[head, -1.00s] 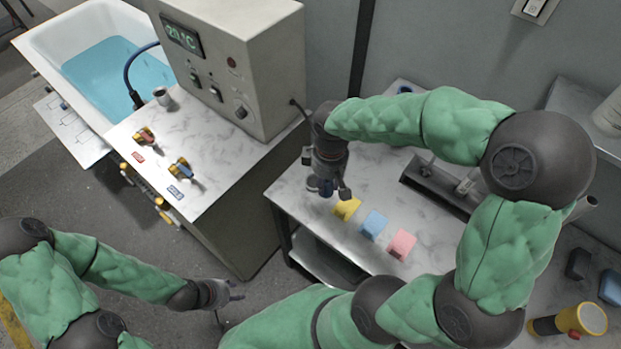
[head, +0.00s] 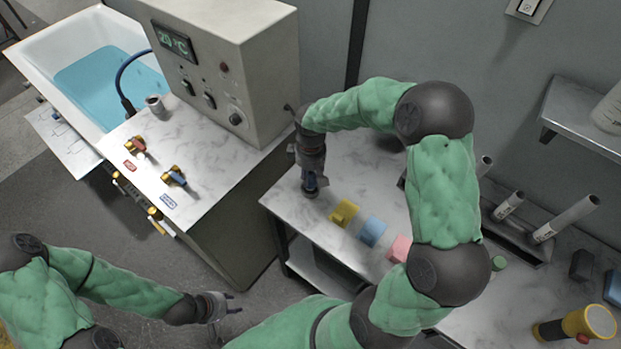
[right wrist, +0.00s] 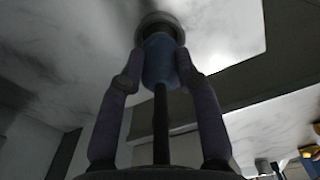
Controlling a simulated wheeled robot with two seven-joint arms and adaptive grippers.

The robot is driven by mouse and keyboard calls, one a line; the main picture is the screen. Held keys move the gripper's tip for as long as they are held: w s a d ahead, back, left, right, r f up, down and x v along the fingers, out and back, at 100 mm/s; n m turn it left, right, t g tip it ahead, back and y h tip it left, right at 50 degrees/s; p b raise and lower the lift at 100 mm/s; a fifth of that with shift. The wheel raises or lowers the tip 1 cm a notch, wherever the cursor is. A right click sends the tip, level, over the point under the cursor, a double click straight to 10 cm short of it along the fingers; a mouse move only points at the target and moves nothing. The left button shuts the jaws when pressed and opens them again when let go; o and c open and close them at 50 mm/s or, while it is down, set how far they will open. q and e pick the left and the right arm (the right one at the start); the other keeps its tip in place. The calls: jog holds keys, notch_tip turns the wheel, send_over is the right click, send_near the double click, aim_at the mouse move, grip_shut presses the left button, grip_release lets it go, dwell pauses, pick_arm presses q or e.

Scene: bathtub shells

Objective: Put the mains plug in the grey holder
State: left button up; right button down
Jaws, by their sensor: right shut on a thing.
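The mains plug is blue with a black cable; in the right wrist view the plug (right wrist: 158,62) sits between the two fingers of my right gripper (right wrist: 160,75). My right gripper also shows in the head view (head: 311,186), shut on the plug, at the left end of the marble side table. The grey holder (right wrist: 160,22) shows as a round rim right at the plug's far end. I cannot tell how deep the plug sits in it. In the head view the holder is mostly hidden under the gripper. My left gripper (head: 222,306) is open and empty above the floor.
Yellow (head: 343,213), blue (head: 372,231) and pink (head: 398,249) blocks stand just right of my right gripper. The grey control box (head: 225,70) stands to its left. A rack with tubes (head: 520,240) and a yellow torch (head: 575,325) are further right.

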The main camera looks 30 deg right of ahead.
jog(key=shift+f, duration=0.85)
jog(key=shift+f, duration=0.2)
jog(key=c, duration=0.9)
grip_release()
jog(key=shift+r, duration=0.55)
notch_tip(320, 180, up, 11)
jog(key=shift+s+r+p, duration=0.1)
jog(key=shift+r+p, duration=0.1)
jog(key=shift+p, duration=0.9)
